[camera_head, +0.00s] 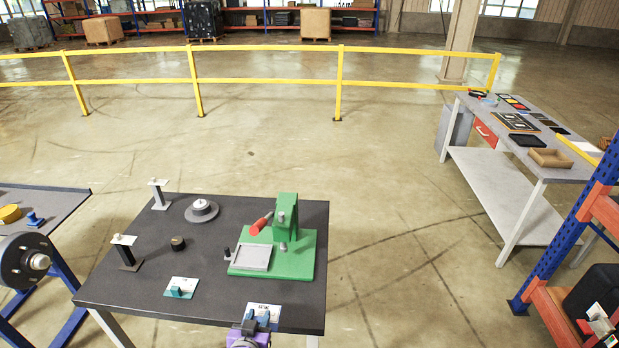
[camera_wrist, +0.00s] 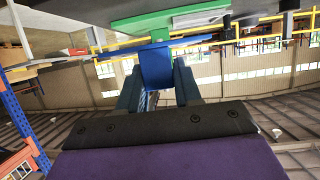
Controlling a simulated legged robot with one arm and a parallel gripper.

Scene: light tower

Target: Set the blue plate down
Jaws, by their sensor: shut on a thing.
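My gripper (camera_wrist: 156,82) is shut on the blue block-like grip of the blue plate (camera_wrist: 157,66). In the wrist view the plate's thin flat part shows edge-on beyond the fingers, close to a green surface. In the head view my gripper (camera_head: 259,323) is at the front right edge of the dark table (camera_head: 130,285), with a pale flat piece at its fingers. I cannot tell from these views whether the plate touches the table. A teal plate with a small raised grip (camera_head: 182,288) lies on the table to the left.
A green press (camera_head: 287,225) with a red handle and grey tray stands just behind my gripper. A round grey part (camera_head: 201,210), a dark cylinder (camera_head: 178,243) and two posts stand farther left. The table's front middle is mostly clear. A workbench (camera_head: 510,190) stands at right.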

